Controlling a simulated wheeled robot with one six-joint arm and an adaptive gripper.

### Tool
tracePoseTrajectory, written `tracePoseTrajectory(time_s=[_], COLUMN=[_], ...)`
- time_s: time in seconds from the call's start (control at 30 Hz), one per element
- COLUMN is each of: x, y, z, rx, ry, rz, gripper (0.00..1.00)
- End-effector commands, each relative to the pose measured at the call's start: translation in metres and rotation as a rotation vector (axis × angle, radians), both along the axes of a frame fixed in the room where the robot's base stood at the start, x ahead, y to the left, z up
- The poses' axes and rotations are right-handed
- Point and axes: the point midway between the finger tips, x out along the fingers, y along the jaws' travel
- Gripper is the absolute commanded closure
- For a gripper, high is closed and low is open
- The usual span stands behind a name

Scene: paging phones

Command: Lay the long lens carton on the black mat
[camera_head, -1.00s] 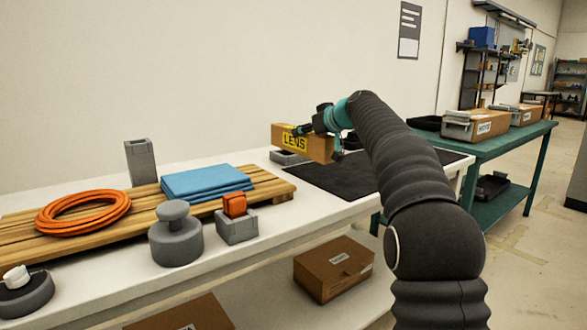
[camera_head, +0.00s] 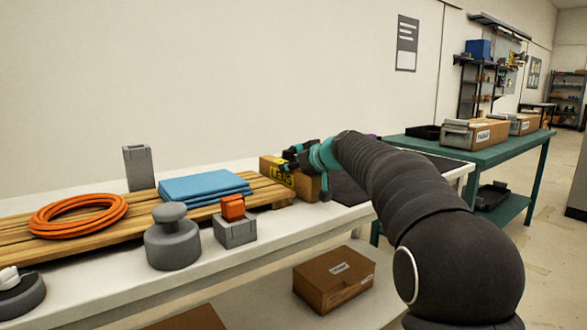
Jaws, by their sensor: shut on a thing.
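The long lens carton (camera_head: 275,174) is a brown box with a yellow LENS label. It is low at the right end of the wooden pallet, and I cannot tell whether it touches the surface under it. My gripper (camera_head: 306,168) is shut on the carton from its right side. The black mat (camera_head: 347,189) lies on the white table to the right of the carton. Much of the mat is hidden behind my arm.
The wooden pallet (camera_head: 100,228) holds an orange coil (camera_head: 78,215) and a folded blue cloth (camera_head: 203,187). A grey weight (camera_head: 172,240) and a grey block with an orange piece (camera_head: 235,228) stand in front. A green table (camera_head: 480,151) with boxes is at the right.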

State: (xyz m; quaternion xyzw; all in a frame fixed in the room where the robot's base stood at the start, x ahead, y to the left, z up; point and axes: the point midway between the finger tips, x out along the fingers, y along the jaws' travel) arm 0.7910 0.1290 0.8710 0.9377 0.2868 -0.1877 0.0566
Motion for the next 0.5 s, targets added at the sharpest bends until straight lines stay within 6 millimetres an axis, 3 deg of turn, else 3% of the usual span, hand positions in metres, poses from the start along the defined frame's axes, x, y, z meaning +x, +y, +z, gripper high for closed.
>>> tracePoseTrajectory(time_s=[0.23,0.27,0.3,0.37,0.5], x=[0.0,0.0001,0.0001,0.0001,0.0], y=[0.0,0.0,-0.0001,-0.0001,0.0], z=[-0.0022,-0.0019,-0.0014,-0.0014,-0.0014], rx=[0.0,-0.001,0.0,0.0,0.0], ry=[-0.001,-0.001,0.0,0.0,0.0], rz=[0.0,0.0,0.0,0.0,0.0], gripper=[1.0,0.5,0.4,0.3,0.3])
